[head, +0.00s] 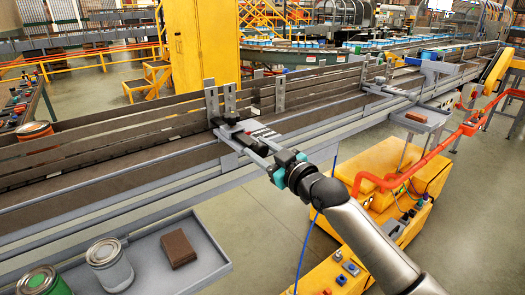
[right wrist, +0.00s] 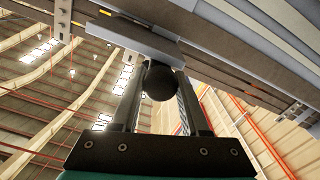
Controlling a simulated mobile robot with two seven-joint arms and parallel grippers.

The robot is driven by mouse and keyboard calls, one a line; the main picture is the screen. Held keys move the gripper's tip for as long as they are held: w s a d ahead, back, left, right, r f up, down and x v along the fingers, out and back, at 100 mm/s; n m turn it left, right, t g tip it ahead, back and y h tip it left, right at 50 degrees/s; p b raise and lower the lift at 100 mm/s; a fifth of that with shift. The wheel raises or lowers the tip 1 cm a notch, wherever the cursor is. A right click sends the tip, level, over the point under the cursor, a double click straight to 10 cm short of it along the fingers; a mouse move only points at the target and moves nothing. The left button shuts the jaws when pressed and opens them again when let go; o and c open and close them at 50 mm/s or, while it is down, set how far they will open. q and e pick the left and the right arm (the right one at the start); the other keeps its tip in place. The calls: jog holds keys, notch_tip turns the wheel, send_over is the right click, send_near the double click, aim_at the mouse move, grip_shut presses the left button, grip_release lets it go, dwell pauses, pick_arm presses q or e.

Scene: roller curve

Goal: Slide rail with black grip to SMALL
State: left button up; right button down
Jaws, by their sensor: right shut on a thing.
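The guide rail (head: 180,112) runs along the conveyor as long dark boards on upright grey brackets. A bracket assembly with a marked plate (head: 262,134) sits at the conveyor's near edge; its lettering is too small to read. My right gripper (head: 252,143) reaches this assembly from the lower right. In the right wrist view, the round black grip (right wrist: 160,82) is between my two fingers, which are shut on it. A grey bar lies just beyond the grip. My left gripper is not in view.
A grey tray (head: 222,262) below the conveyor holds a brown block (head: 178,248) and cans, including a grey-lidded can (head: 109,265). A second bracket (head: 385,90) stands farther along. Yellow machinery with an orange rail (head: 400,180) stands at the right.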

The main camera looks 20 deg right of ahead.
jog(key=shift+c, duration=2)
grip_release()
jog(key=shift+w, duration=0.1)
jog(key=v, duration=1.5)
